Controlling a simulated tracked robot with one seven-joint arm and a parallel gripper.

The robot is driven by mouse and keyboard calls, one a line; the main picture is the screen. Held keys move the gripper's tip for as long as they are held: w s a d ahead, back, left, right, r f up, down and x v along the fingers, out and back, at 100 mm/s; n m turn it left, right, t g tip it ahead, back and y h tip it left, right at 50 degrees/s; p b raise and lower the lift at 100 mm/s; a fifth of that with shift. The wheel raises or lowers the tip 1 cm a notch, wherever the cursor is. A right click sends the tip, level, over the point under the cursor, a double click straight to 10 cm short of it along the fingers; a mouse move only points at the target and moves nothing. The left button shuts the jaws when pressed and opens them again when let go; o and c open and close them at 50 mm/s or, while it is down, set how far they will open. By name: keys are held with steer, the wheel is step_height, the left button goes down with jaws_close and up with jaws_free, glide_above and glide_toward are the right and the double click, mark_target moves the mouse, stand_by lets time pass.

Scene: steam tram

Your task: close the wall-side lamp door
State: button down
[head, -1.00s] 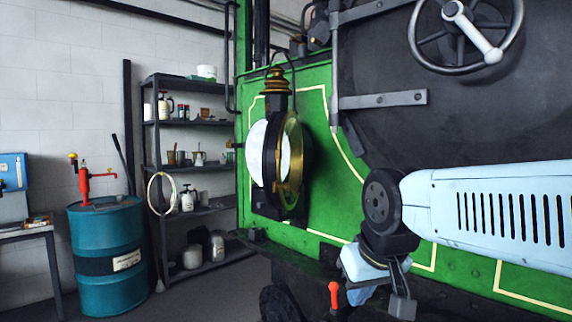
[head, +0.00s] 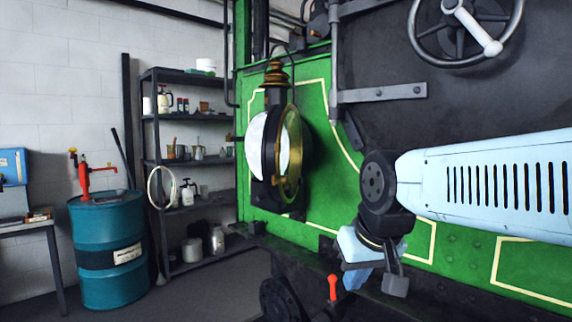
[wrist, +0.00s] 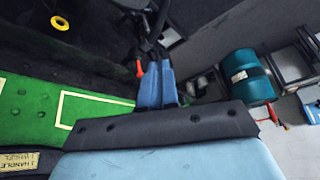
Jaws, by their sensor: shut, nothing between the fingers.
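The lamp (head: 276,76) is a dark housing with a brass chimney, mounted on the green front of the tram. A round brass-rimmed door (head: 292,178) shows at a steep angle on its right side, and a pale round face (head: 257,140) shows on its left. The door looks swung out, but its exact angle is hard to tell. My gripper (head: 357,272) hangs low to the right of the lamp, clear of it. In the wrist view my gripper (wrist: 160,72) has its blue fingers together and empty. The lamp is not recognisable there.
A red-handled lever (head: 333,287) stands near my gripper, low on the tram front; it also shows in the wrist view (wrist: 139,69). A handwheel (head: 464,30) is at upper right. A shelf rack (head: 186,163) and blue drum (head: 107,250) stand left. Floor between drum and tram is clear.

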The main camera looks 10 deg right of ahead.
steer(key=w+d+r+m+y, duration=0.3)
steer(key=w+r+y, duration=0.1)
steer(key=w+r, duration=0.7)
steer(key=w+d+r+m+y, duration=0.2)
steer(key=w+d+r+y, duration=0.15)
steer(key=w+r, duration=0.7)
glide_toward(281, 183)
step_height(281, 183, down, 4)
steer(key=shift+w+a+g+y, duration=0.25)
steer(key=shift+w+a+g, duration=0.15)
steer(key=shift+w+a, duration=0.9)
steer(key=shift+a, duration=0.4)
steer(key=shift+m, duration=0.3)
